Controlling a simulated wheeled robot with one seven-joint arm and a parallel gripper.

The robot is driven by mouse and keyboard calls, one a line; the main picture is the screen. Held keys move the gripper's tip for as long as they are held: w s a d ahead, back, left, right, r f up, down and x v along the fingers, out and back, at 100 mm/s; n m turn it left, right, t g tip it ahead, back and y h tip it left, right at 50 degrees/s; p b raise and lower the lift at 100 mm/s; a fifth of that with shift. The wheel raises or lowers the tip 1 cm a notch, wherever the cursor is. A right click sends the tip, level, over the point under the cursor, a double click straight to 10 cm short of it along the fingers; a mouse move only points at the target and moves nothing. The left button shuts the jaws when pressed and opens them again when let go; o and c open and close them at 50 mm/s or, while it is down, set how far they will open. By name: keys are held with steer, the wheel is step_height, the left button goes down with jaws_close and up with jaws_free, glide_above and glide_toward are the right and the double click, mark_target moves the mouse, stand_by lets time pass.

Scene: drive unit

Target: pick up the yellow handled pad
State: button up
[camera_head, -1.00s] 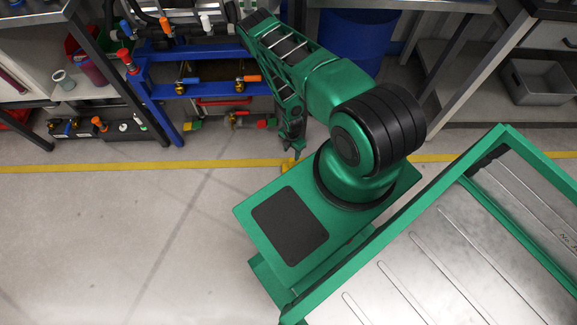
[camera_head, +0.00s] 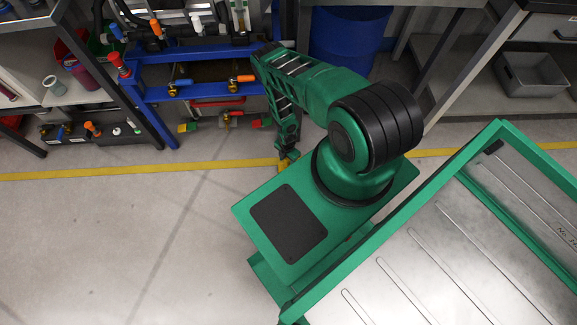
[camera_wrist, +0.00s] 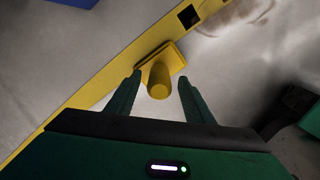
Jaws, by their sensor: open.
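The yellow handled pad (camera_wrist: 173,56) lies on the floor at the yellow floor line. In the wrist view its round handle (camera_wrist: 159,82) points toward the camera, and its flat base shows behind it. My gripper (camera_wrist: 159,80) is open, with one green finger to each side of the handle. I cannot tell whether either finger touches it. In the head view a small part of the pad (camera_head: 283,166) shows just below my gripper (camera_head: 287,156), and my arm and base hide the rest.
A blue frame (camera_head: 190,90) with valves stands at the back left. A blue barrel (camera_head: 347,42) is behind my arm. A green-framed metal-topped cart (camera_head: 440,250) is at the right. The floor (camera_head: 100,240) at the left is clear.

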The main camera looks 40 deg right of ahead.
mark_target(286, 159)
steer(key=shift+f, duration=0.3)
steer(key=shift+c, duration=0.3)
jaws_close()
steer(key=shift+r, duration=0.15)
steer(key=r, duration=0.4)
steer(key=shift+a+r, duration=0.15)
steer(key=shift+a, duration=0.1)
steer(key=s+a+r, duration=0.3)
steer(key=a+r, duration=0.3)
steer(key=a, duration=0.4)
steer(key=shift+s+a+r, duration=0.2)
steer(key=shift+s+a, duration=0.1)
steer(key=shift+s, duration=0.1)
